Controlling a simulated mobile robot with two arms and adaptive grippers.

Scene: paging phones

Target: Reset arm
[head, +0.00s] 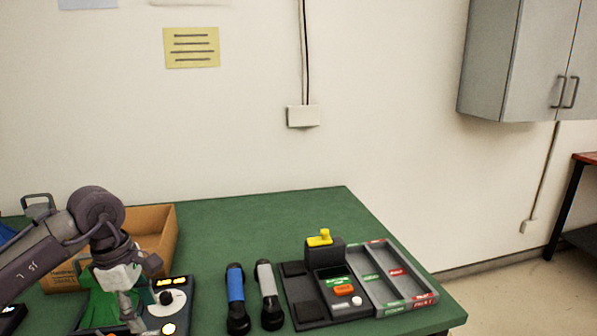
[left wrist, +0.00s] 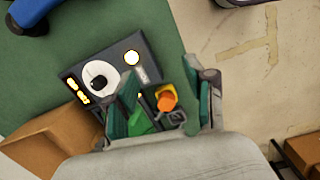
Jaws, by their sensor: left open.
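My left arm comes in from the left in the head view, and its gripper (head: 132,300) hangs low over the left end of the table. In the left wrist view the two fingers of the left gripper (left wrist: 165,100) stand apart, with nothing clearly held. Below them is a dark control panel (left wrist: 128,45) with a white dial and lit buttons. A small orange and yellow part (left wrist: 166,99) shows between the fingers. In the head view the panel (head: 177,283) is partly hidden by my gripper. My right gripper is not in view.
A blue handset (head: 236,290) and a grey handset (head: 267,285) lie side by side on the green table (head: 240,215). A dark station (head: 315,310) with a yellow-topped block and sorting trays (head: 378,272) stands right. A cardboard box (head: 155,225) stands behind my arm. The table's back middle is clear.

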